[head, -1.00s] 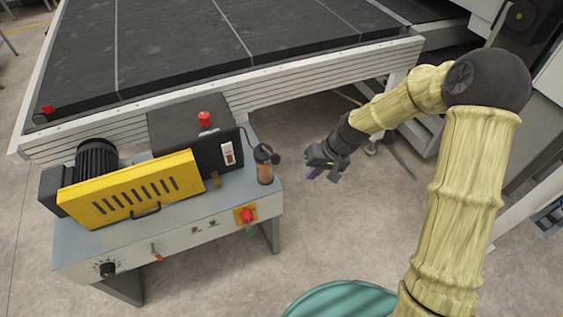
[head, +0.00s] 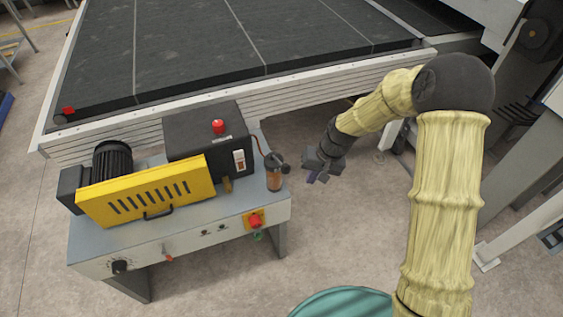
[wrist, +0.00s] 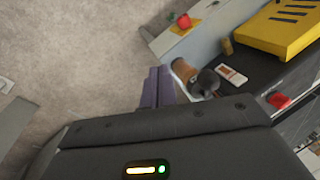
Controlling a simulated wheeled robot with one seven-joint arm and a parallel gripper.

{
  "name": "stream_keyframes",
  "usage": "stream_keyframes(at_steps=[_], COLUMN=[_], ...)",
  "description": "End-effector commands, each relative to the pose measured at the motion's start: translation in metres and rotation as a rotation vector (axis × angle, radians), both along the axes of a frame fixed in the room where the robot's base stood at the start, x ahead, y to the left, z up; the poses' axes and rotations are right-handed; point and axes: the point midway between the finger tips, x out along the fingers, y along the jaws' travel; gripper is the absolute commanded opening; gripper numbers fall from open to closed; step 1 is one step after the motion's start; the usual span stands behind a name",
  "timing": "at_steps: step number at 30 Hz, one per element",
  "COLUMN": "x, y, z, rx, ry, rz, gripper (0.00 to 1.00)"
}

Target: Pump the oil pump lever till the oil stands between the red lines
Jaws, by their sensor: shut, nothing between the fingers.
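The oil pump (head: 273,176) is a small cylinder with a dark top and brown oil-coloured body, at the right end of the grey machine stand. Its lever ends in a dark knob (head: 285,169) on the right. Pump (wrist: 184,71) and knob (wrist: 207,82) also show in the wrist view. A white-framed gauge (head: 239,161) with reddish marks is on the black box; it also shows in the wrist view (wrist: 231,75), but its oil level is too small to read. My gripper (head: 312,178), with purple fingers (wrist: 156,88), is shut and empty, just right of the knob, apparently apart from it.
A black box (head: 195,140) with a red cap (head: 218,127) stands behind a yellow slotted guard (head: 135,198). A red emergency button (head: 255,221) is on the stand's front. The conveyor bed (head: 200,55) runs behind.

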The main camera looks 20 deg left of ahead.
Motion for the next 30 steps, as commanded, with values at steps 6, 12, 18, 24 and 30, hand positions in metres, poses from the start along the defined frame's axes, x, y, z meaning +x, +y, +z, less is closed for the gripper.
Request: stream_keyframes(at_steps=[6,12,18,24,30], x=[0.003,0.006,0.008,0.009,0.009], y=[0.028,0.054,0.078,0.088,0.088], z=[0.026,0.048,0.069,0.075,0.074], rx=[-0.098,-0.180,-0.244,-0.265,-0.266], ry=[-0.011,-0.049,-0.102,-0.127,-0.127], rz=[-0.050,-0.103,-0.152,-0.176,-0.178], gripper=[0.00,0.00,0.00,0.00,0.00])
